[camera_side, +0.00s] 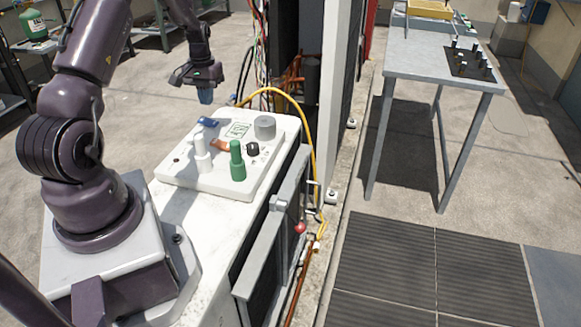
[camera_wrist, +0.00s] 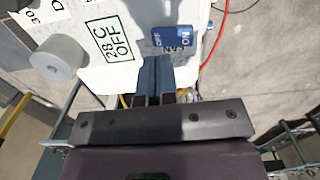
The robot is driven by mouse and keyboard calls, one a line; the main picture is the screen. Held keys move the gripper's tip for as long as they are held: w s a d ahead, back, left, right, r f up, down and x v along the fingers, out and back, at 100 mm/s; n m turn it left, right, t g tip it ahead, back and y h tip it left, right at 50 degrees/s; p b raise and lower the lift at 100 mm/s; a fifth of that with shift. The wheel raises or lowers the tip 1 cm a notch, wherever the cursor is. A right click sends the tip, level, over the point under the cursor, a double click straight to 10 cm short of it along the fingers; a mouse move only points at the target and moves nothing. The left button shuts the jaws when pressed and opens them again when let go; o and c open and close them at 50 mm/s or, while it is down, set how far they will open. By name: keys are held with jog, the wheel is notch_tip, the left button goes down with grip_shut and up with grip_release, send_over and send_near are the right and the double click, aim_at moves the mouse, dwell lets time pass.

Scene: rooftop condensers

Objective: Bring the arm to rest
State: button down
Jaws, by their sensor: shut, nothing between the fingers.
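My gripper (camera_side: 205,97) hangs pointing down, above the far edge of the white control panel (camera_side: 225,180). Its blue fingertips are together with nothing held; they also show in the wrist view (camera_wrist: 153,75). The panel carries a blue switch plate (camera_side: 207,122), a green upright handle (camera_side: 237,160), a white upright handle (camera_side: 200,155), a grey round knob (camera_side: 265,127) and a small black knob (camera_side: 253,149). In the wrist view the blue plate (camera_wrist: 172,38), marked OFF and ON, lies just beyond the fingertips.
A yellow hose (camera_side: 300,105) arches behind the panel beside an open cabinet (camera_side: 337,90) with loose wires. A grey table (camera_side: 440,65) with a black knob block (camera_side: 470,62) stands at the right. Concrete floor is clear at the left of the panel.

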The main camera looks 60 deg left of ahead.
jog(key=d+r+m+t, duration=0.1)
jog(key=d+r+m, duration=0.1)
jog(key=d+r, duration=0.75)
jog(key=d+r+m, duration=0.1)
jog(key=d+r, duration=0.5)
jog(key=d, duration=0.7)
jog(key=s+d+r+m+t, duration=0.2)
jog(key=s+d+r+m, duration=0.1)
jog(key=d, duration=0.4)
jog(key=s+d+r+m+t, duration=0.2)
jog(key=s+d+r, duration=0.3)
jog(key=d, duration=0.3)
jog(key=shift+d+r+m+t, duration=0.15)
jog(key=shift+d+m+t, duration=0.2)
jog(key=shift+m, duration=0.35)
jog(key=shift+a, duration=0.1)
